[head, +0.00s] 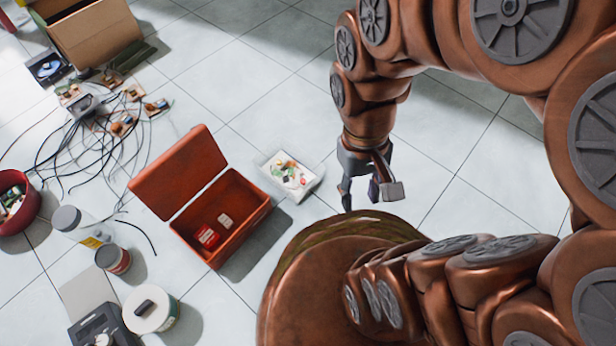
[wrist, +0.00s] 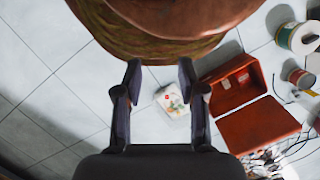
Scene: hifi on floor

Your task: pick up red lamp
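I cannot clearly make out a red lamp; it may be one of the small red bits in a white tray (head: 275,167), but they are too small to tell. The tray holds several small coloured pieces and stands on the floor left of my gripper (head: 369,190). In the wrist view the tray (wrist: 183,112) shows between and beyond the fingers, with a red dot (wrist: 167,97) in it. My gripper (wrist: 160,68) is open, its two fingers wide apart, empty and above the floor. In the head view, a grey block-like part shows at its right finger.
An open red box (head: 245,215) with red and pale items stands left of the tray. Cans, a roll (head: 150,309), a dark red bowl (head: 27,215), tangled cables and a cardboard box (head: 97,35) lie further left. Tiled floor behind the tray is clear.

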